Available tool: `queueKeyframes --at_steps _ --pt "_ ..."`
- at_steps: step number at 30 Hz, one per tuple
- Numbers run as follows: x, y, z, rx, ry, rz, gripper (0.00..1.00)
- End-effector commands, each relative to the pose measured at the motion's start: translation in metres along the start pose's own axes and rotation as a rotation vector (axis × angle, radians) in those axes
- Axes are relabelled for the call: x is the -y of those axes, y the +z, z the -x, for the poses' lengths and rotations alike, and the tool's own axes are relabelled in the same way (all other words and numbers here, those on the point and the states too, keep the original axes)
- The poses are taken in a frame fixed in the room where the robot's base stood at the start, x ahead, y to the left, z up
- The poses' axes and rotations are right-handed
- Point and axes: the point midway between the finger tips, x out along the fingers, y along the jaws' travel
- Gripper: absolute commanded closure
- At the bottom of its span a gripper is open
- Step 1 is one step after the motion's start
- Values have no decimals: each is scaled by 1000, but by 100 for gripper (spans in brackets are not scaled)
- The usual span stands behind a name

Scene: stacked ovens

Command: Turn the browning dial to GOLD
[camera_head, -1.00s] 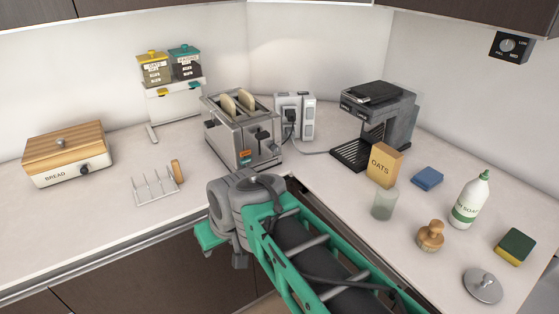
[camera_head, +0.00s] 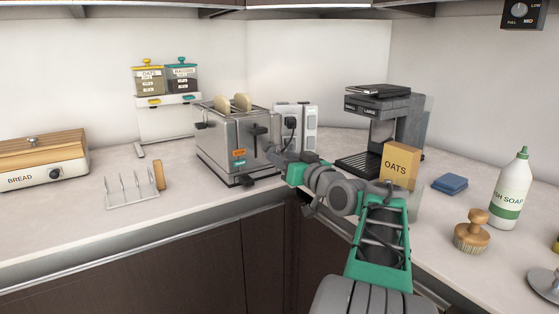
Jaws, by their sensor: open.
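The silver toaster (camera_head: 215,145) stands on the counter in the middle, with two slices of bread (camera_head: 232,103) in its top slots. Its front has an orange label (camera_head: 239,153) above a teal label (camera_head: 239,163), and a dark lever (camera_head: 259,130) at the right.
An outlet block (camera_head: 309,125) with a black plug is behind my gripper. A coffee machine (camera_head: 378,115) and an OATS box (camera_head: 400,166) stand to the right. A toast rack (camera_head: 132,190) and bread box (camera_head: 42,160) are at the left.

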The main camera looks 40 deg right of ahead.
Motion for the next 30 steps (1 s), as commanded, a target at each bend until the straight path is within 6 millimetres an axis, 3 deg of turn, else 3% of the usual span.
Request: queueKeyframes --at_steps 4,12,30 --pt "0 1 -18 1 0 1 53" --pt "0 0 -20 1 1 1 53" --pt "0 0 -20 1 1 1 100"
